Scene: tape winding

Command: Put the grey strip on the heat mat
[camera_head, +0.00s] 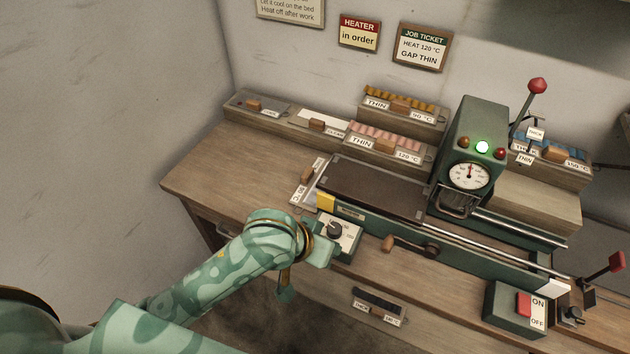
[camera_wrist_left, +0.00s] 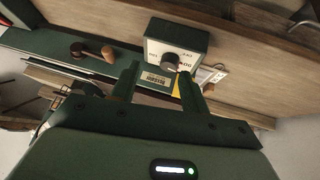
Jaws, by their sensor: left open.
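The dark heat mat (camera_head: 370,190) lies flat on the green machine's bed in the head view, with nothing on it. A grey strip-like piece (camera_head: 258,107) lies in the leftmost tray at the back; I cannot tell surely that it is the grey strip. My left arm comes in from the lower left to the front of the bench. In the left wrist view my left gripper (camera_wrist_left: 160,72) is open and empty, its two fingers apart, with the dial box (camera_wrist_left: 177,45) beyond them. Whether they touch it cannot be told. My right gripper is not seen.
The dial box also shows in the head view (camera_head: 338,236). Behind the mat stand strip racks, one pink (camera_head: 385,137) and one yellow (camera_head: 400,98). The gauge press (camera_head: 470,150) rises to the right. A wooden crank (camera_head: 405,245) sticks out in front. Bare bench lies at left.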

